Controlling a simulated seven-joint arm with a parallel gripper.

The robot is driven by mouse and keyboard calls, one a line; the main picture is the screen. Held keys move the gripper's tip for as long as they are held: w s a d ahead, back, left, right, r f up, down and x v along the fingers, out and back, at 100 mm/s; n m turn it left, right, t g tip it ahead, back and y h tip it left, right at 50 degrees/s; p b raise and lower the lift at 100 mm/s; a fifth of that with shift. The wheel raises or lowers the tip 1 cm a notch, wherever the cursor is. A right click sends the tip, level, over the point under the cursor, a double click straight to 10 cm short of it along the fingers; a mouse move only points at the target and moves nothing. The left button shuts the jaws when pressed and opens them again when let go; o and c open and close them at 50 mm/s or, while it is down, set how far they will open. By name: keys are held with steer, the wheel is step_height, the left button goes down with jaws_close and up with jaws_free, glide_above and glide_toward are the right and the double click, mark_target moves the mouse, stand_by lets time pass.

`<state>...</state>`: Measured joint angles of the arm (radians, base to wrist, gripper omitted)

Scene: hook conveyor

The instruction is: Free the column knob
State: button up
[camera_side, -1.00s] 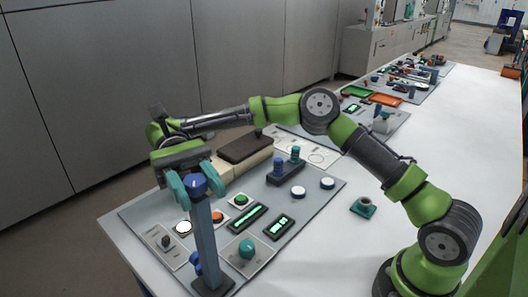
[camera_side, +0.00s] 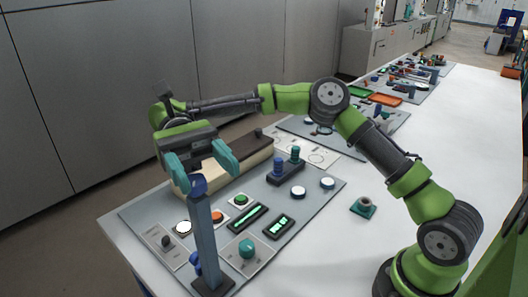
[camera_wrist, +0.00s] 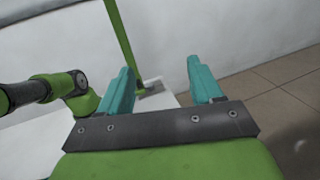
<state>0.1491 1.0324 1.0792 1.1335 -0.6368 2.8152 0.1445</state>
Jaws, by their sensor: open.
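The blue-grey column (camera_side: 204,240) stands upright at the near edge of the panel. Its blue knob (camera_side: 198,186) is at the top, partly behind a finger in the side view. A second blue knob (camera_side: 195,260) sits low on the column's left side. My gripper (camera_side: 207,180) is open above the column top, with its teal fingers spread. In the wrist view my gripper (camera_wrist: 163,78) is also open, with nothing held between the fingers. The column and knob do not show clearly there.
The panel (camera_side: 140,212) carries a teal dial (camera_side: 247,249), lit displays (camera_side: 279,226) and several buttons. A beige box (camera_side: 235,170) with a dark top stands behind the gripper. A small teal socket (camera_side: 363,207) sits on the white table. The table to the right is mostly clear.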

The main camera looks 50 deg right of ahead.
steer(key=s+d+r, duration=0.1)
steer(key=s+d, duration=0.8)
steer(key=s, duration=0.2)
steer(key=shift+s+r, duration=0.15)
steer(key=shift+s, duration=0.15)
steer(key=m+t+y, duration=1)
steer(key=t+y, duration=0.1)
steer(key=y, duration=0.1)
glide_toward(196, 185)
steer(key=w+f+v, duration=0.1)
steer(key=v, duration=0.7)
steer(key=x, duration=1.7)
steer(key=shift+f, duration=0.15)
steer(key=shift+w, duration=0.1)
steer(key=c, duration=0.9)
steer(key=shift+c, duration=0.2)
